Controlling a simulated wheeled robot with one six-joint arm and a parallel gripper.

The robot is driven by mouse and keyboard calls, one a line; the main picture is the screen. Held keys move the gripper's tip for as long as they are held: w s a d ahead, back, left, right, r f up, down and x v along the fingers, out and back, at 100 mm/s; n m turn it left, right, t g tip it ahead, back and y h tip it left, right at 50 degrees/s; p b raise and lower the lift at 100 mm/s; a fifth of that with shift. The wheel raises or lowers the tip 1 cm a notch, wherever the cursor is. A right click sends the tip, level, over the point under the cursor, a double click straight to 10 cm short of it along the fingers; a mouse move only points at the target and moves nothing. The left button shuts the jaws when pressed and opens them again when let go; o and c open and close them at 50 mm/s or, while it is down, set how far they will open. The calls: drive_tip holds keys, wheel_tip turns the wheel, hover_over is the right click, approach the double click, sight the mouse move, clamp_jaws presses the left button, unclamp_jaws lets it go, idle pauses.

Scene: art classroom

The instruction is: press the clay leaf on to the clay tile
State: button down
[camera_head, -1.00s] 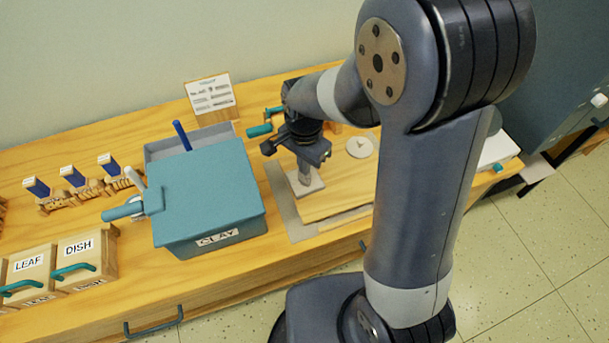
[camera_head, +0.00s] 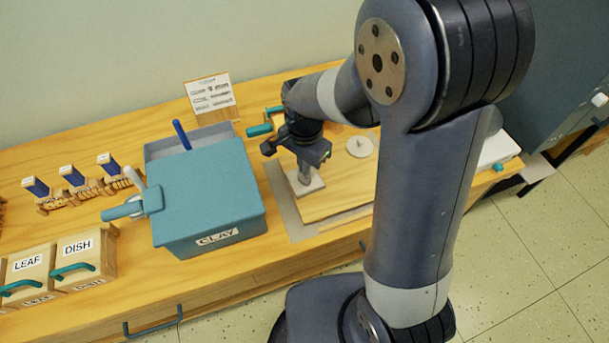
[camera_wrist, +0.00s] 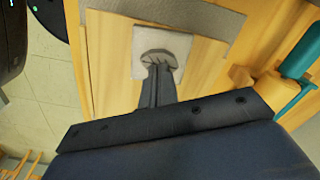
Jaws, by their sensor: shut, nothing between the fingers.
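The clay tile (camera_wrist: 176,42) is a pale square slab on the wooden board in the wrist view; it also shows in the head view (camera_head: 312,187). The clay leaf (camera_wrist: 157,56) is a small grey oval with ridges lying on the tile. My gripper (camera_wrist: 158,70) is shut and empty, its fingertips at the leaf's near edge, seemingly touching or just above it. In the head view my gripper (camera_head: 304,180) points down over the tile. The fingertips hide part of the leaf, so I cannot tell whether they press on it.
A teal CLAY box (camera_head: 208,195) stands to the left. LEAF and DISH boxes (camera_head: 78,246) sit farther left. A teal-handled tool (camera_wrist: 298,50) lies close by in the wrist view.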

drive_tip(key=shift+f+b, duration=0.5)
drive_tip(key=shift+f, duration=0.25)
drive_tip(key=shift+s, duration=0.1)
wheel_tip(320, 180, up, 9)
drive_tip(key=p, duration=0.7)
idle(0.5)
wheel_tip(320, 180, down, 9)
drive_tip(key=b, duration=0.7)
drive_tip(key=shift+r, duration=0.1)
